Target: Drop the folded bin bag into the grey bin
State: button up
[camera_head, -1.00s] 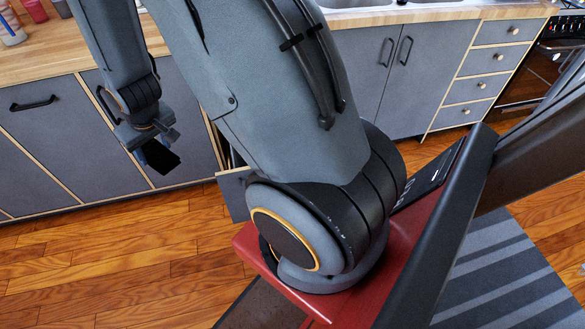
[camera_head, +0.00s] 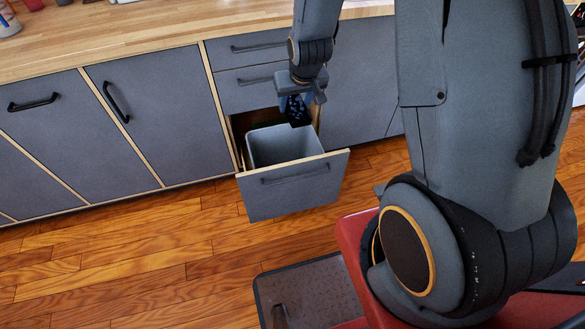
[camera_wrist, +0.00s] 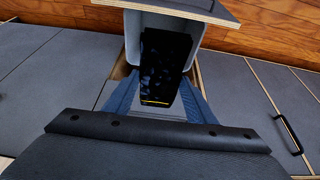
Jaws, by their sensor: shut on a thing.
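The folded bin bag (camera_wrist: 165,65) is a dark, flat bundle with a yellow line near its lower edge. My gripper (camera_wrist: 160,108) is shut on it, with blue fingers on either side in the wrist view. In the head view my gripper (camera_head: 294,103) and the dark bag (camera_head: 297,113) are over the back right part of the open drawer. The grey bin (camera_head: 283,147) stands inside that drawer, open at the top. In the wrist view the bin (camera_wrist: 134,38) shows behind the bag, which hides much of its opening.
The pulled-out drawer front (camera_head: 296,187) juts out over the wood floor (camera_head: 150,250). Closed grey cabinets stand on both sides, under a wooden countertop (camera_head: 150,35). The floor left of the drawer is clear.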

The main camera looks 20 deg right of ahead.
jog(key=b+x, duration=1.7)
jog(key=x, duration=1.6)
jog(key=shift+w+d+f, duration=0.15)
jog(key=shift+w, duration=0.2)
jog(key=o, duration=1.1)
jog(key=shift+p+v, duration=0.65)
jog(key=shift+v, duration=3.3)
